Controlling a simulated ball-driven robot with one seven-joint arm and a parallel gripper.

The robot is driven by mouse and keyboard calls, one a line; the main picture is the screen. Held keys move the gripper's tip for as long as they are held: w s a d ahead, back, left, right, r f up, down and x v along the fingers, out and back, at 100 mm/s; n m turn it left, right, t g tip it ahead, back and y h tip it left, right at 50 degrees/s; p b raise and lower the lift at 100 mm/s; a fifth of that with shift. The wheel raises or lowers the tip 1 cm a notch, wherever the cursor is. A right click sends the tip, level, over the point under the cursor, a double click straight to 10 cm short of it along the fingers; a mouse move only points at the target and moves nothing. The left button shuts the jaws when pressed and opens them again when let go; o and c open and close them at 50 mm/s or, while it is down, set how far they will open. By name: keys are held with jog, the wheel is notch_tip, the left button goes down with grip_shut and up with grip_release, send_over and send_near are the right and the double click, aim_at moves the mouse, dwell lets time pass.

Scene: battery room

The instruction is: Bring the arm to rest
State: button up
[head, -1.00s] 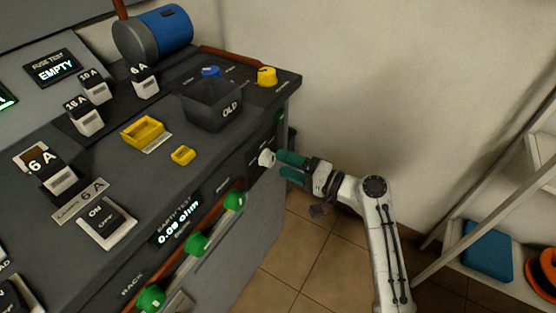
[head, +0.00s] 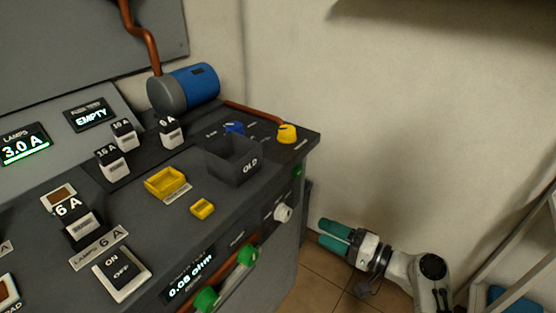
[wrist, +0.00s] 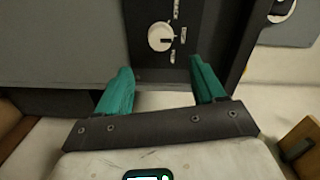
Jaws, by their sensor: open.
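My gripper (head: 334,236) has green fingers and a white arm behind it. In the head view it is in free air to the right of the bench's front panel, apart from it. In the wrist view the two green fingers of my gripper (wrist: 160,80) stand wide apart with nothing between them. A white round knob (head: 283,213) is on the front panel, to the left of my fingers. The wrist view shows the knob (wrist: 161,37) beyond the fingertips, with a gap between.
The dark bench (head: 150,225) fills the left, with an open OLD bin (head: 234,160), yellow trays, fuse holders and green knobs (head: 247,256). A pale wall (head: 400,110) is behind. A shelf frame (head: 515,235) stands at the right. Tiled floor (head: 322,275) shows between.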

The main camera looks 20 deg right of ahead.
jog(key=s+a+f+n+g+h, duration=0.2)
jog(key=s+f+n+g, duration=0.15)
jog(key=s+f, duration=0.3)
jog(key=s+a+f+n+g+h, duration=0.2)
jog(key=s+f+g, duration=0.25)
jog(key=s, duration=0.25)
jog(key=s+d+f+n+g+h, duration=0.1)
jog(key=s+d+g+h, duration=0.2)
jog(key=s, duration=0.5)
jog(key=s+d+f+n+g+h, duration=0.15)
jog(key=s+h, duration=0.25)
jog(key=s, duration=0.5)
notch_tip(320, 180, up, 19)
jog(key=p, duration=1.8)
jog(key=shift+w+d+r, duration=0.15)
jog(key=shift+d, duration=0.2)
jog(key=shift+g, duration=0.25)
grip_shut()
